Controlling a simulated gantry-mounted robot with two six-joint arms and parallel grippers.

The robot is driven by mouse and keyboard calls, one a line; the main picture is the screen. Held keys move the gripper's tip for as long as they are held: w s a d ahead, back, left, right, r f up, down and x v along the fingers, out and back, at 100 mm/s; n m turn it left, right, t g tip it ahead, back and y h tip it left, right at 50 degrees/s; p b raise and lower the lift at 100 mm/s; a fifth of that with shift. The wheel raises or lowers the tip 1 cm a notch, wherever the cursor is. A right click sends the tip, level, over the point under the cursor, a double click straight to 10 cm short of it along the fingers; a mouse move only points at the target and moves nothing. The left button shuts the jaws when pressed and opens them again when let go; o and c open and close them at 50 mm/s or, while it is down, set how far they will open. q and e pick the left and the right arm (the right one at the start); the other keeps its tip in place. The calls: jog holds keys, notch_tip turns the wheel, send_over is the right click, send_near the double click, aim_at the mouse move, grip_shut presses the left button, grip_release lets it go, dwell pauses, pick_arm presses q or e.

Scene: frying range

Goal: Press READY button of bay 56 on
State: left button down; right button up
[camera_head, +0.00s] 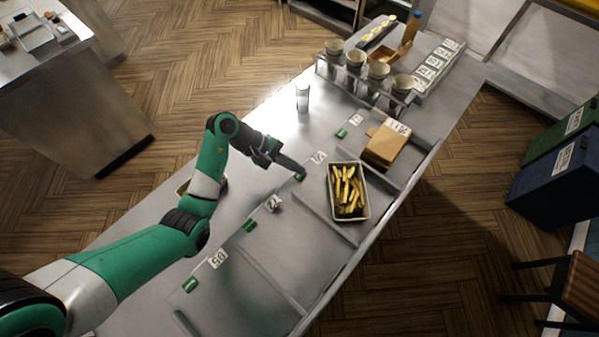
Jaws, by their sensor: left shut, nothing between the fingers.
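A row of green buttons runs along the steel counter (165,252), each with a small white number card beside it. The number cards (219,259) are too small and slanted to read surely, so I cannot tell which is bay 56. My left gripper (297,172) is shut and empty, its tip pointing down at the third green button (300,177) from the front. The tip is at or just above this button; I cannot tell whether it touches. The other green buttons (190,285) are clear of the gripper. My right gripper is out of view.
A tray of fries (348,190) sits in the bay beside the button at my gripper. A brown box (387,143) stands in the bay behind. A metal cup (302,98) and a rack of cups (355,60) stand farther back. The front bays are empty.

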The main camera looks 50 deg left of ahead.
pick_arm(q)
jog(key=shift+f+b, duration=0.3)
jog(key=shift+f, duration=0.05)
dwell(0.3)
jog(key=shift+r+p, duration=0.65)
jog(key=shift+r, duration=0.2)
jog(key=shift+r, duration=0.1)
notch_tip(320, 180, up, 6)
jog(key=p, duration=0.4)
jog(key=shift+p, duration=0.4)
